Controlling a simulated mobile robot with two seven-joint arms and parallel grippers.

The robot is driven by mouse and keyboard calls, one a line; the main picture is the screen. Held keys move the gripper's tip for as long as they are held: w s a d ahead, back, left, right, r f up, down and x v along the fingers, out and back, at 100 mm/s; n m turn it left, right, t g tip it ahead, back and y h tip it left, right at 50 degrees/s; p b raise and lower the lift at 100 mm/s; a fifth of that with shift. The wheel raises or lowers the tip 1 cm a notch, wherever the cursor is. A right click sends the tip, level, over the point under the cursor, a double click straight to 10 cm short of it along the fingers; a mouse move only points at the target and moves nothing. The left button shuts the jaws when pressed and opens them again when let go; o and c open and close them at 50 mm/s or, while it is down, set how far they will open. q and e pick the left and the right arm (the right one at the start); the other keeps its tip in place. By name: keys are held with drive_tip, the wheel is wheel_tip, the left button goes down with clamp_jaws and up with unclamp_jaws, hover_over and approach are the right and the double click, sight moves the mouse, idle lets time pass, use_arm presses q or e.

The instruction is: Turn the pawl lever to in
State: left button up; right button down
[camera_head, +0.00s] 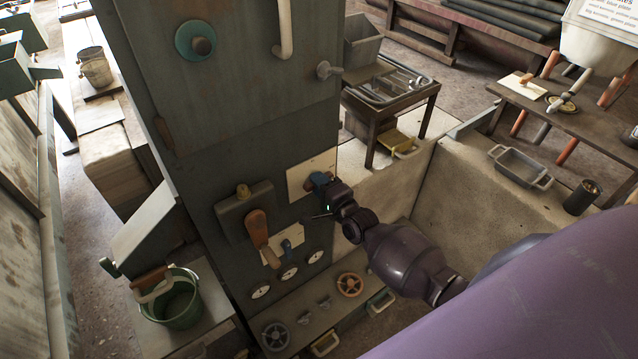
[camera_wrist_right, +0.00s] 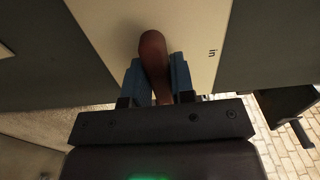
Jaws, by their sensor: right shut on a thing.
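The pawl lever (camera_wrist_right: 152,50) is a reddish-brown rounded handle on a pale plate (camera_wrist_right: 190,20). The word "in" is printed on the plate to the right of the lever in the right wrist view. In the head view the plate (camera_head: 296,184) is on the front of the dark green cabinet. My right gripper (camera_head: 318,184) is at this plate and hides most of the lever there. In the right wrist view its blue fingers (camera_wrist_right: 157,76) are on both sides of the lever, shut on it. The lever points roughly up in that view. My left gripper is not in view.
Handwheels (camera_head: 350,285) stand on the lower ledge. A tool table (camera_head: 390,85) stands behind on the right.

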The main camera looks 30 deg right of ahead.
drive_tip(key=shift+n, duration=0.3)
drive_tip(key=n, duration=0.4)
drive_tip(key=shift+p, duration=0.4)
drive_tip(key=n, duration=0.3)
drive_tip(key=shift+f+n+p, duration=0.1)
drive_tip(key=shift+n+p, duration=0.2)
drive_tip(key=n, duration=0.2)
drive_tip(key=shift+d+n, duration=0.1)
drive_tip(key=shift+n, duration=0.2)
drive_tip(key=n, duration=0.3)
drive_tip(key=shift+f+n+p, duration=0.1)
drive_tip(key=shift+n+p, duration=0.2)
drive_tip(key=shift+p, duration=0.1)
drive_tip(key=shift+d+n, duration=0.1)
drive_tip(key=shift+n, duration=1.5)
